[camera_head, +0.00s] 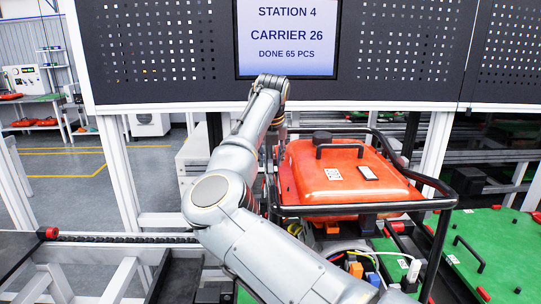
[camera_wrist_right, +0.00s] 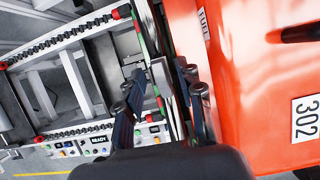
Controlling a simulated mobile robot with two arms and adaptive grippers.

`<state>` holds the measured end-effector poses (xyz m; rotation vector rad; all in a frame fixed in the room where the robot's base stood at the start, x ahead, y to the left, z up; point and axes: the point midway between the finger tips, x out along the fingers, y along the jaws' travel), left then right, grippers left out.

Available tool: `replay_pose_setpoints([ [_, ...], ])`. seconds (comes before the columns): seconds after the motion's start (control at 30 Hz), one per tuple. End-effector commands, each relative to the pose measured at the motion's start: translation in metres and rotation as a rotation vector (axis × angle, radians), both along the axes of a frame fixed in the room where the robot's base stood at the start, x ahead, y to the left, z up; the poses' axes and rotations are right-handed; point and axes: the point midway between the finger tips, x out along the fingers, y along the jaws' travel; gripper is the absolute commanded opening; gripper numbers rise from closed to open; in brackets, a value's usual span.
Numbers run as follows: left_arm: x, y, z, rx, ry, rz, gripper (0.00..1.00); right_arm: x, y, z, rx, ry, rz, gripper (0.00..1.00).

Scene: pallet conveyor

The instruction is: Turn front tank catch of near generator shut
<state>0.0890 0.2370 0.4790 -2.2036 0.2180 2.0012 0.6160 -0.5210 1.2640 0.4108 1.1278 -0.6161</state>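The near generator has a red tank (camera_head: 345,175) with a black cap and handle, inside a black tube frame (camera_head: 350,208). In the right wrist view the tank (camera_wrist_right: 245,85) fills the right side, with a FUEL label and the number 302. My right arm reaches to the generator's left side, and its forearm hides the gripper in the head view. My right gripper (camera_wrist_right: 163,76) shows dark fingers standing apart at the tank's edge. A pale upright piece and frame parts show between them; I cannot tell whether this is the catch or how it is turned. My left gripper is out of view.
A dark perforated panel with a station screen (camera_head: 287,38) stands behind the generator. Coloured wires and connectors (camera_head: 375,265) lie below the tank. A green pallet (camera_head: 490,255) is at the right. The conveyor rail (camera_head: 125,238) runs at the left.

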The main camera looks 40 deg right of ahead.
Motion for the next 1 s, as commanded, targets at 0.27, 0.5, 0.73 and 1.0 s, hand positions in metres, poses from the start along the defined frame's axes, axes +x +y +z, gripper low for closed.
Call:
replay_pose_setpoints([
  [0.27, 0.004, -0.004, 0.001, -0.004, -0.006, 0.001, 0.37, 0.001, -0.001, -0.003, 0.0, 0.0, -0.001, 0.37],
  [0.5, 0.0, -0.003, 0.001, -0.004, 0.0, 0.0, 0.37, 0.001, -0.001, -0.003, 0.0, 0.0, -0.001, 0.0],
  [0.73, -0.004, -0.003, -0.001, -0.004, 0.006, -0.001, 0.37, 0.0, -0.001, -0.003, 0.001, 0.0, 0.004, 0.0],
  [1.0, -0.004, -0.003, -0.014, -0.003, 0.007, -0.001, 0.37, 0.0, -0.002, -0.005, 0.0, -0.004, 0.082, 0.0],
])
